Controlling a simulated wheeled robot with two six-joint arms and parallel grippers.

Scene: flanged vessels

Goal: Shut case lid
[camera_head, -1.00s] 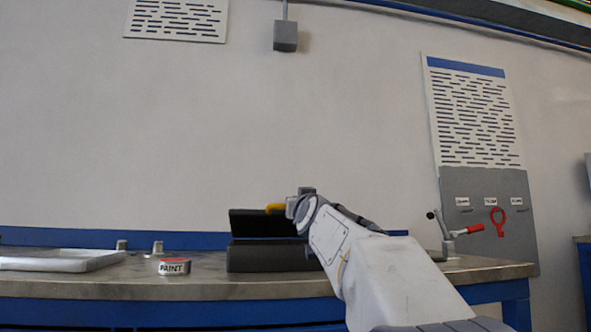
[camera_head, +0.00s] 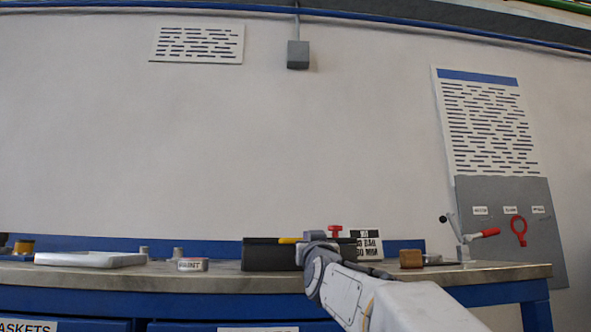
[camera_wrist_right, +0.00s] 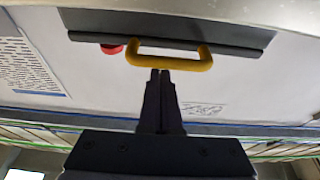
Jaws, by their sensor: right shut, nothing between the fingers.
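The black case (camera_head: 268,257) stands on the bench just left of my right gripper in the head view. Its lid is lowered close to the body; I cannot tell whether a gap remains. The yellow handle (camera_head: 288,240) shows at the case's top edge. In the right wrist view the handle (camera_wrist_right: 172,62) sits on the dark case edge (camera_wrist_right: 170,27). My right gripper (camera_wrist_right: 160,76) is shut and empty, its tips at the middle of the handle, seemingly against it. In the head view my right gripper (camera_head: 308,238) hides the case's right end. My left gripper is not in view.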

